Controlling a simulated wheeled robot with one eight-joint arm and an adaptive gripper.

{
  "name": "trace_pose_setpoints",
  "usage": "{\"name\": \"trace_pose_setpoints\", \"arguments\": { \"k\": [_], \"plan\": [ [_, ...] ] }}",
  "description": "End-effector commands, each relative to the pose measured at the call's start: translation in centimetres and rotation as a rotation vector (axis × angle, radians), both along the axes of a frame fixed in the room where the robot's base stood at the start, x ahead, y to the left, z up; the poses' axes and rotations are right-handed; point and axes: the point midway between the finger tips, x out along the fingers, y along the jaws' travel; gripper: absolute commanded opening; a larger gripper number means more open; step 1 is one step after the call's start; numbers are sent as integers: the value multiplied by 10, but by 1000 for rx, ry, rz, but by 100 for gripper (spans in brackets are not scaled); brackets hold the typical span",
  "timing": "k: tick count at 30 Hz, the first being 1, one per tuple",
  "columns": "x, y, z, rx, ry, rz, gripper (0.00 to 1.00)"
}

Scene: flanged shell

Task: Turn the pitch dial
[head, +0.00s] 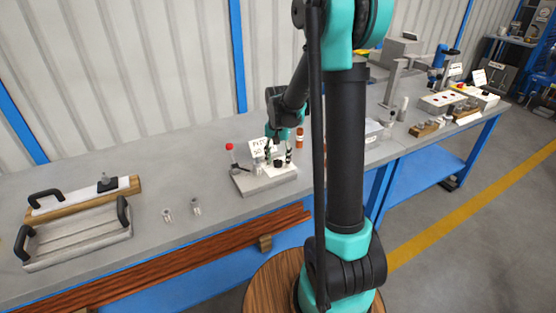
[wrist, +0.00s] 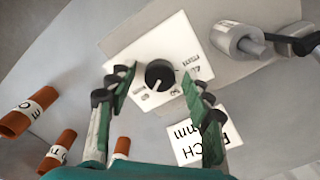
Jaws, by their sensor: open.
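The pitch dial is a round black knob (wrist: 159,74) on a white marked plate (wrist: 183,53), seen in the wrist view. A white label card (wrist: 195,143) with "PITCH" and "mm" stands beside it, and the card also shows in the head view (head: 258,147). My gripper (wrist: 160,82) is open, with one finger on each side of the knob. Gaps show between the fingers and the knob in the wrist view. In the head view my gripper (head: 277,148) is over the grey dial base (head: 262,180), and the knob is hard to make out there.
A red-topped lever (head: 230,150) stands at the base's left. Brown labelled cylinders (wrist: 28,112) lie near the left finger in the wrist view. A metal cylinder with a shaft (wrist: 240,40) is at upper right. A handled tray (head: 75,237) is far left on the bench.

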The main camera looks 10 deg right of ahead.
Motion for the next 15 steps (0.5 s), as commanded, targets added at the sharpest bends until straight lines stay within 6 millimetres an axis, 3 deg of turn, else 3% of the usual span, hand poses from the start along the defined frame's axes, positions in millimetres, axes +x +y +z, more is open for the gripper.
{"name": "trace_pose_setpoints", "arguments": {
  "k": [8,15],
  "plan": [
    [0,0,-1,0,0,0,49],
    [0,0,-1,0,0,0,20]
  ]
}}
